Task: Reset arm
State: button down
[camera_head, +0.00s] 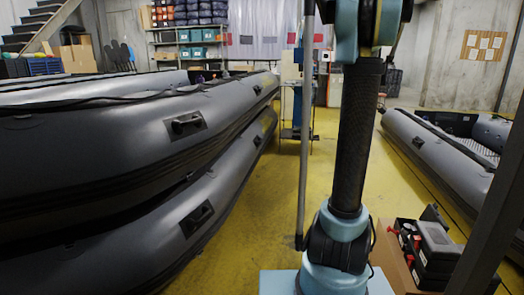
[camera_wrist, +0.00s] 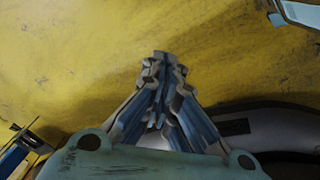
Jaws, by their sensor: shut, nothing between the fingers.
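My arm (camera_head: 357,140) stands upright in the right half of the head view, in front of the yellow floor. Its upper end runs out of the top of the picture, so my gripper is not visible there. In the wrist view my gripper (camera_wrist: 162,62) shows with its fingertips together, shut and empty. Yellow floor lies behind the fingertips. A grey boat tube (camera_wrist: 265,125) shows at the lower right, beyond the gripper.
Stacked grey inflatable boats (camera_head: 110,140) fill the left. Another boat (camera_head: 445,150) lies at right. A toolbox (camera_head: 432,250) sits near my base. Loaded shelves (camera_head: 190,42) stand at the back.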

jog(key=s+a+f+m, duration=0.2)
jog(key=s+a, duration=0.5)
jog(key=s, duration=0.1)
jog(key=s+a+f+m, duration=0.1)
jog(key=s+a+f, duration=0.2)
jog(key=s+a, duration=0.5)
jog(key=s+a+f+m+t, duration=0.1)
jog(key=s+a+f+m, duration=0.2)
jog(key=s+a+f, duration=0.3)
jog(key=s+f, duration=0.5)
jog(key=s, duration=0.3)
jog(key=shift+s+f+y, duration=0.15)
jog(key=shift+f+y, duration=0.1)
jog(key=shift+y, duration=0.05)
jog(key=shift+d, duration=0.1)
